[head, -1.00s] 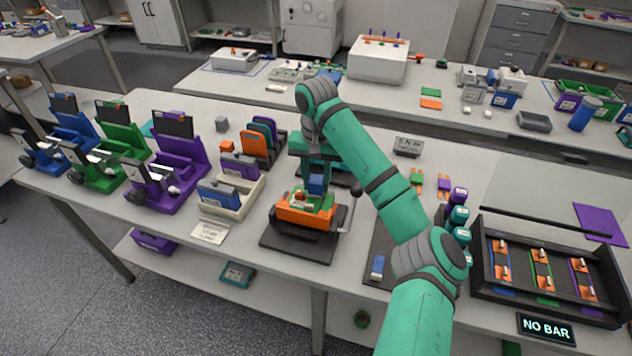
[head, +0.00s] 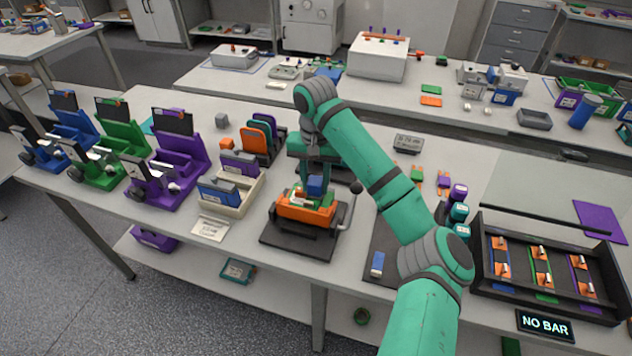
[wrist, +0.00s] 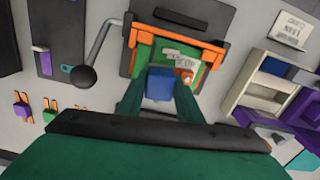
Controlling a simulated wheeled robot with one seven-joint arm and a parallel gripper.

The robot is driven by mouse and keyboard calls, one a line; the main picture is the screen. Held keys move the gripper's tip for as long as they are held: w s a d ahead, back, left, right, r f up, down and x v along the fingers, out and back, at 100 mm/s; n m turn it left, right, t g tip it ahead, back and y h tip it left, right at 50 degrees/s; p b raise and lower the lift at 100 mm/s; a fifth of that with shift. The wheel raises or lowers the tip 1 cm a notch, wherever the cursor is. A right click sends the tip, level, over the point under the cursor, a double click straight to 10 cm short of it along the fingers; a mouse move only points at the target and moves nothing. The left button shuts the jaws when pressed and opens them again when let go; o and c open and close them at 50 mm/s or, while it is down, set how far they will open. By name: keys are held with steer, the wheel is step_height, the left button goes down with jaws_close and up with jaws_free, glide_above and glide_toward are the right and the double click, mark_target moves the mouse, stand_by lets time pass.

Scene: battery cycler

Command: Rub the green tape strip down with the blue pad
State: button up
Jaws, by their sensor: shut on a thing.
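My gripper (head: 313,180) is shut on the blue pad (head: 316,187) and points down over the orange fixture (head: 303,211). In the wrist view the blue pad (wrist: 160,86) sits between my fingers, in front of the orange frame (wrist: 210,57). Green material (wrist: 144,56) shows inside the frame beside a pale labelled piece (wrist: 180,60). I cannot tell which part of the green is the tape strip. The pad is at or just above the green; contact cannot be made out. The pad and fingers hide part of it.
The fixture stands on a dark base (head: 290,243) with a ball-ended lever (head: 355,188) at its right. A cream tray (head: 240,207) is close on the left. A dark tray (head: 478,284) with several orange-ended bars and a "NO BAR" sign (head: 545,326) are at the right.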

steer(key=shift+r, duration=2.95)
